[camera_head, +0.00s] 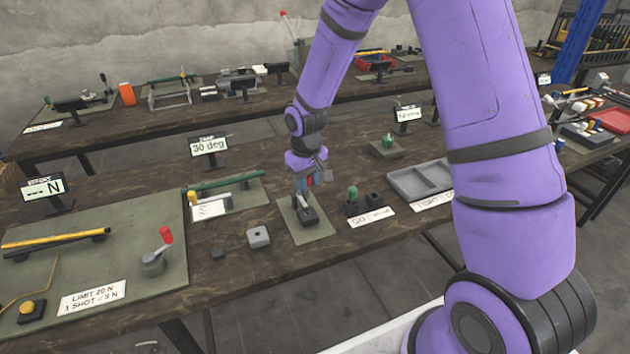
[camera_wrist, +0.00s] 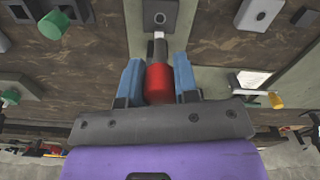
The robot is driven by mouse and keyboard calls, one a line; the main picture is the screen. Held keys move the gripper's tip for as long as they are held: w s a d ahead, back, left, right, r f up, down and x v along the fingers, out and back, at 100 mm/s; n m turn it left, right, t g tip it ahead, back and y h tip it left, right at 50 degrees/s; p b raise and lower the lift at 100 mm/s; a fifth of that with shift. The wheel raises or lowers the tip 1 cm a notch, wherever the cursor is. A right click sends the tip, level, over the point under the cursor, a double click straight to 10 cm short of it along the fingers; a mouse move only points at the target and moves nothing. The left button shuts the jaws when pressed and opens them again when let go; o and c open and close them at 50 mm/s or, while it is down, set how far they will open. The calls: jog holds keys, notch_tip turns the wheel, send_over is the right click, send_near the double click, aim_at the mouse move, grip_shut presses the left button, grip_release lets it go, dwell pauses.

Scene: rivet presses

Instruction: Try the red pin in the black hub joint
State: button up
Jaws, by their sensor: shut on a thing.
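My gripper (camera_head: 306,182) is over the small green mat in the middle of the near bench. In the wrist view its two blue fingers (camera_wrist: 158,80) are shut on the red pin (camera_wrist: 158,88), one on each side of the red handle. A dark shank and a pale tip extend from the handle toward the black hub joint (camera_wrist: 160,8), a dark block with a round mark on its face. The hub joint (camera_head: 309,216) lies on the green mat, just below my gripper in the head view. I cannot tell whether the pin's tip touches it.
A grey block (camera_head: 258,237) with a hole stands left of the mat (camera_head: 318,231). A green-knobbed pin (camera_head: 352,193) and dark blocks stand to the right, near a grey tray (camera_head: 418,180). A "30 deg" display (camera_head: 209,147) stands behind, left.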

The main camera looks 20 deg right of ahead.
aim_at(307, 198)
jog(key=shift+f, duration=0.1)
jog(key=shift+f, duration=2.5)
jog(key=shift+f, duration=1.4)
jog(key=shift+r, duration=0.15)
dwell(1.0)
jog(key=shift+r, duration=2.85)
